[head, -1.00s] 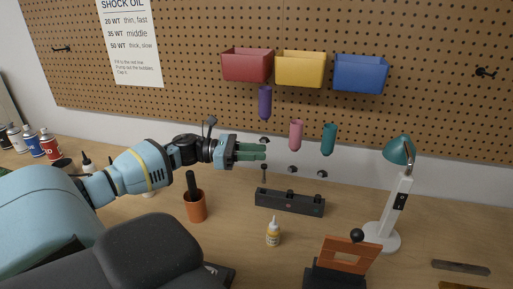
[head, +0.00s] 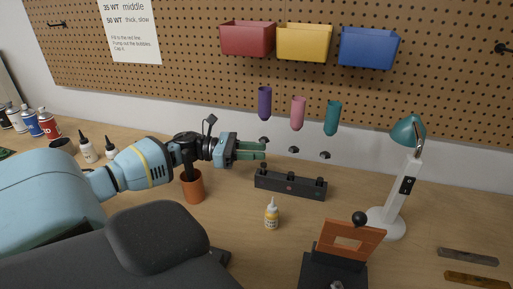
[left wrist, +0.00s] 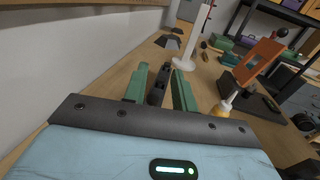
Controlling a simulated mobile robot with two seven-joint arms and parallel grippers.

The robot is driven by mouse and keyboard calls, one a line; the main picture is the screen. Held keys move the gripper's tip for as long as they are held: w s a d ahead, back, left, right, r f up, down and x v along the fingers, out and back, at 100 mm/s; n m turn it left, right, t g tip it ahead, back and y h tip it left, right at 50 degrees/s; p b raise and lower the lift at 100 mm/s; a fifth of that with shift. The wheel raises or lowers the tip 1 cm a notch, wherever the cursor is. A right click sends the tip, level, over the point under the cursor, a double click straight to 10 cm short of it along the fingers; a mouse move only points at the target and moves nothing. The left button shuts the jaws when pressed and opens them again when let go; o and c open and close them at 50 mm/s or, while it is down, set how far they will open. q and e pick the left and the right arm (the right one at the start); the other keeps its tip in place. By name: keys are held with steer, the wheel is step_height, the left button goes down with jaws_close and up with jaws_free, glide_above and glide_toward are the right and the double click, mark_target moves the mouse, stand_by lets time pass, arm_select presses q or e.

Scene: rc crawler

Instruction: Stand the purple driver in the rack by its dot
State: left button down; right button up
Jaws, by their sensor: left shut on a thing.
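The purple driver (head: 264,103) is upright, handle up, over the left end of the dark rack (head: 305,190). My left gripper (head: 264,150) is shut on it, below its dark flared collar (head: 263,140). Its lower end meets the left end of the rack's top in the picture; I cannot tell whether it is inside a hole. The pink driver (head: 297,112) and teal driver (head: 331,117) stand upright over the rack's middle and right. A small reddish dot shows on the rack's front; other dots are unclear. In the left wrist view the fingers (left wrist: 160,85) flank a dark part.
A yellow-labelled bottle (head: 272,214) stands in front of the rack. An orange pot (head: 193,188) is to the left, under my arm. A white lamp (head: 396,200) and an orange framed stand (head: 348,243) are to the right. Bins (head: 247,40) hang on the pegboard.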

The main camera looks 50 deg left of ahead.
arm_select(q)
steer(key=shift+f, duration=0.1)
stand_by(0.3)
steer(key=c, duration=1)
jaws_free()
steer(key=shift+c, duration=0.2)
